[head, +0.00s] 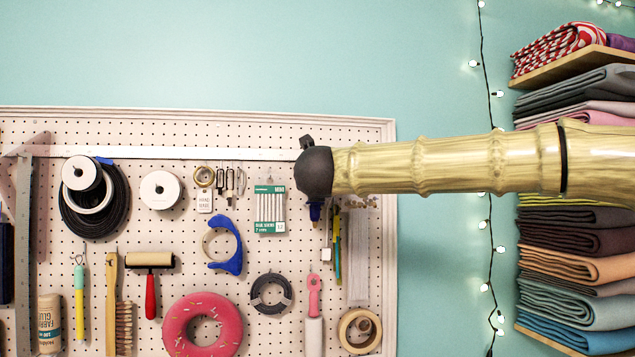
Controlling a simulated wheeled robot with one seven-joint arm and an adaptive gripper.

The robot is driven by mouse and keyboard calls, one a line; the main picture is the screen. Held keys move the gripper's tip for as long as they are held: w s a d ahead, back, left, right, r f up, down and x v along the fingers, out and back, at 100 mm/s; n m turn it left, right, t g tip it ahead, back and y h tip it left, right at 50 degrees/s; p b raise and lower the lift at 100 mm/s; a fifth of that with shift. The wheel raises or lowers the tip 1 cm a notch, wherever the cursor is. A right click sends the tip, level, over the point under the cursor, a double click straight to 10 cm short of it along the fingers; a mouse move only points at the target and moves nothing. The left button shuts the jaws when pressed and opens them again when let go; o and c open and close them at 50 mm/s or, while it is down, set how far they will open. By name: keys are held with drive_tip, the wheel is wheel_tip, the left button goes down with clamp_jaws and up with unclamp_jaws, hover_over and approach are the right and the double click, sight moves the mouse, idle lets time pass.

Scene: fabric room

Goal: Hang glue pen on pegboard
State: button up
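The white pegboard (130,225) fills the lower left of the head view, hung with tools. My bamboo-patterned arm comes in from the right and ends in a dark rounded part (313,172) in front of the pegboard's upper right. No gripper fingers can be made out there, so I cannot tell whether my gripper is open or shut. A small dark blue tip (315,212) shows just below the dark part; I cannot tell what it belongs to. I cannot single out the glue pen for certain. A slim yellow and blue pen-like tool (337,247) is upright against the board nearby.
A teal and yellow tool (79,300), a fabric glue bottle (49,325), a red-handled roller (150,280), a pink donut cushion (202,325) and tape rolls crowd the board. Folded fabrics (575,265) fill shelves at right. A string of lights (485,222) hangs between.

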idle(0.4)
drive_tip(key=o, duration=1.1)
drive_tip(key=shift+c, duration=0.2)
drive_tip(key=shift+s, duration=0.1)
